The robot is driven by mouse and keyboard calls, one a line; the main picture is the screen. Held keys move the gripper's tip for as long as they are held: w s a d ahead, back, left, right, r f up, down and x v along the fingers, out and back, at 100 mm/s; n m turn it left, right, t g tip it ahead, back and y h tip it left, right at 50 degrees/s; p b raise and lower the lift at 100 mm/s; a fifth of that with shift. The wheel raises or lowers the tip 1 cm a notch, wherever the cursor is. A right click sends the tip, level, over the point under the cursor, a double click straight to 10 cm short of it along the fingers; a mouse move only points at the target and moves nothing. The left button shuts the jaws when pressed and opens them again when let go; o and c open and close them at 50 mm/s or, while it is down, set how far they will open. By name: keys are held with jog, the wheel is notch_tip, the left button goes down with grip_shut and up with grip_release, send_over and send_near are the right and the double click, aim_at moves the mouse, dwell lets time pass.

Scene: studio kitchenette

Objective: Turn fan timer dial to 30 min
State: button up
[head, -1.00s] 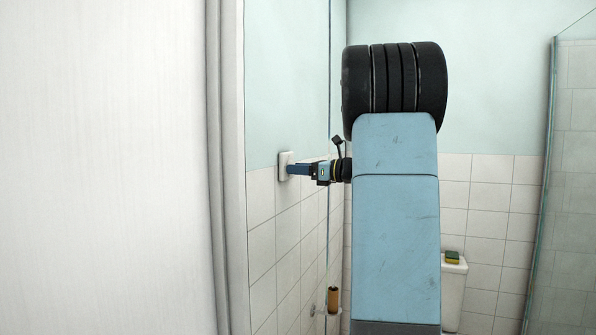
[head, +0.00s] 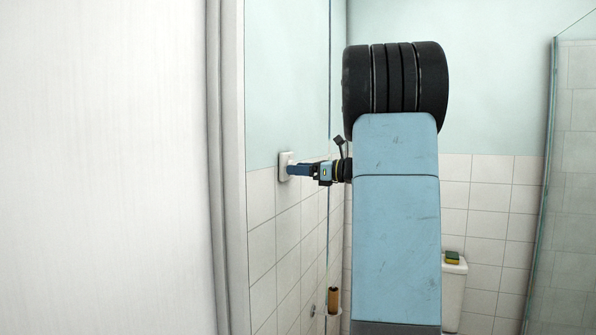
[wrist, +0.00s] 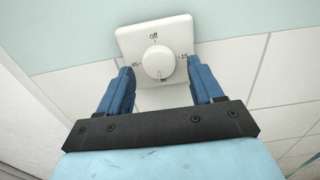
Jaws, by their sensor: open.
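The fan timer dial (wrist: 158,62) is a round white knob on a square white wall plate (wrist: 180,32). In the wrist view the plate shows "off" at the top, "45" at the left and "15" at the right. The knob's dark mark is at its bottom edge, by a bottom label that is too small to read. My gripper (wrist: 160,82) is open, with one blue finger on each side of the knob's lower part and a gap to each side. In the head view the plate (head: 284,165) is on the left wall, with my gripper (head: 291,169) right at it.
A white door or panel (head: 100,170) fills the left of the head view. A toilet cistern (head: 453,290) with a sponge (head: 452,257) on it is at the lower right. A glass screen (head: 545,180) stands at the right. A brown cylinder (head: 333,299) sits low by the wall.

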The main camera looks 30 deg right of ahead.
jog(key=v, duration=1.3)
